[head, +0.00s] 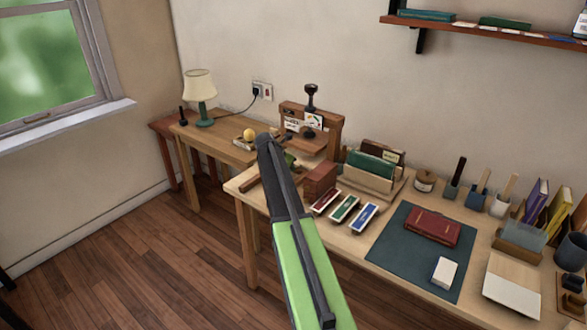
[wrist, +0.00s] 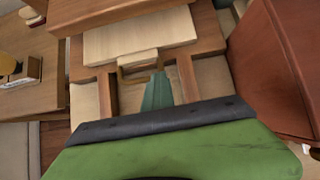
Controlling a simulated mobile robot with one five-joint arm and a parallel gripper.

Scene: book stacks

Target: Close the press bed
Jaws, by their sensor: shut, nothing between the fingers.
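The wooden press (head: 325,124) stands at the back left of the long table, with a black knob on top. In the wrist view, the press bed (wrist: 125,43) is a pale board between two brown side rails, with a brass-coloured handle (wrist: 128,70) at its near edge. My gripper (wrist: 158,80) is shut and empty, its teal fingertips at the handle; I cannot tell whether they touch it. In the head view my arm hides most of the bed, and only a bit of green at the gripper (head: 289,160) shows beyond it.
A red-brown box (head: 319,182) stands close to the right of the press; it also shows in the wrist view (wrist: 275,60). Three coloured trays, a card holder (head: 372,178) and a dark mat (head: 397,262) lie further right. A side table with a lamp (head: 200,88) stands left.

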